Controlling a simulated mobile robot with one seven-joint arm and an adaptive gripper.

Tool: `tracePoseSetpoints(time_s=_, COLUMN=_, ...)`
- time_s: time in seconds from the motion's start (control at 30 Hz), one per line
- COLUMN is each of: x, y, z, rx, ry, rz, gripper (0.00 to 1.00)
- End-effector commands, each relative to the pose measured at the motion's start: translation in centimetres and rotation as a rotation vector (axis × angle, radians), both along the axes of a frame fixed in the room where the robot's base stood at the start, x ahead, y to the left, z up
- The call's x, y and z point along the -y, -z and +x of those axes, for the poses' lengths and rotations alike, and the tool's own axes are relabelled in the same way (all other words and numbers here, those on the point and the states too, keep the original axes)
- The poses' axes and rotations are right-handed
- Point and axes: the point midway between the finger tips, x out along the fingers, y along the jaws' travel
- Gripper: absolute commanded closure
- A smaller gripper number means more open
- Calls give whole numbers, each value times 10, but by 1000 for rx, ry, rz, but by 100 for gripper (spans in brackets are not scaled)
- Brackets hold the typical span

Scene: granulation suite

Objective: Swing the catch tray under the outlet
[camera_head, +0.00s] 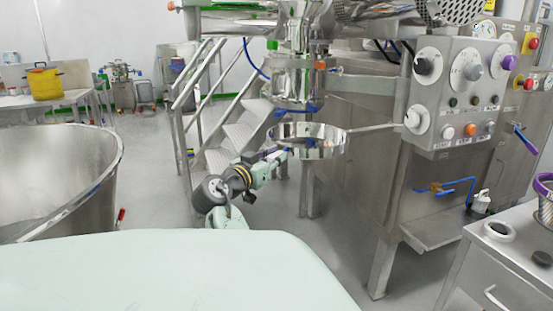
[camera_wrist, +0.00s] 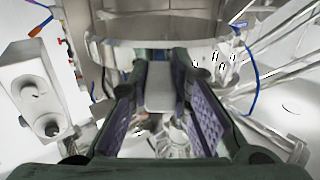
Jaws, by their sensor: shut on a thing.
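The catch tray (camera_head: 325,143) is a shallow round steel pan on a thin swing arm (camera_head: 376,129) that runs right to the machine's panel. The outlet (camera_head: 292,88) is a steel cylinder above it. In the head view the tray hangs just below the outlet and a little to its right; the exact alignment cannot be told. My gripper (camera_head: 281,154) is at the tray's near left side. In the wrist view my gripper (camera_wrist: 160,65) is shut on a pale tab at the tray (camera_wrist: 185,28), whose curved wall fills the top.
A control panel (camera_head: 460,90) with knobs and buttons stands at right, above a steel cabinet and legs. Steel steps (camera_head: 240,130) rise behind the tray. A large open steel vessel (camera_head: 60,185) stands at left. A steel side cabinet (camera_head: 510,265) is at lower right.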

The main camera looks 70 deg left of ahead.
Motion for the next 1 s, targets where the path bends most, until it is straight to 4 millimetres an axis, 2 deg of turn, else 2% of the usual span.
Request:
tracePoseSetpoints(time_s=0.3, x=1, y=-1, z=3, rx=-1, ry=6, rz=0, gripper=100)
tracePoseSetpoints(time_s=0.33, x=1, y=-1, z=3, rx=-1, ry=6, rz=0, gripper=81)
tracePoseSetpoints(time_s=0.63, x=0, y=0, z=2, rx=-1, ry=4, rz=-1, gripper=62)
tracePoseSetpoints(time_s=1.0, x=3, y=0, z=-3, rx=-1, ry=2, rz=-1, gripper=62)
